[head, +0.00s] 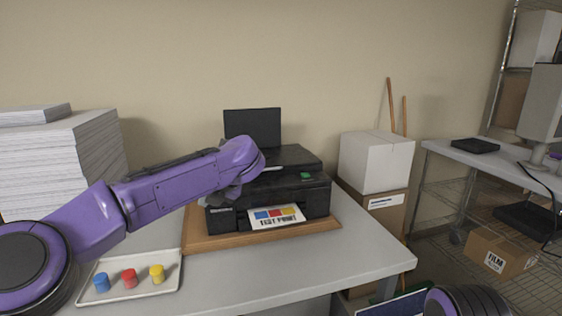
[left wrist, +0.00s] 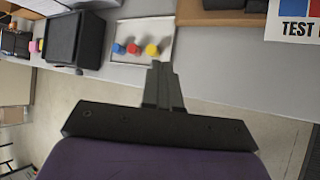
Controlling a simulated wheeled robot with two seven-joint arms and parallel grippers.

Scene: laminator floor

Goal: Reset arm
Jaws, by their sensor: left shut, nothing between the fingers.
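My left arm (head: 170,193) reaches in from the left over the table, and its wrist end hangs in front of the printer. The fingers of my left gripper (left wrist: 161,82) show in the left wrist view, shut together and empty. In the head view the fingers are hard to make out against the dark printer. A black printer (head: 295,190) stands on a wooden board (head: 200,243), with a test print sheet (head: 276,217) at its front. Of my right arm only a rounded part shows at the bottom right; its gripper is out of view.
A white tray (head: 130,294) with blue, red and yellow caps lies at the front left of the grey table (head: 340,265). Paper stacks (head: 60,160) stand behind my left arm. A white box (head: 376,162) stands right of the printer. The table's front right is clear.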

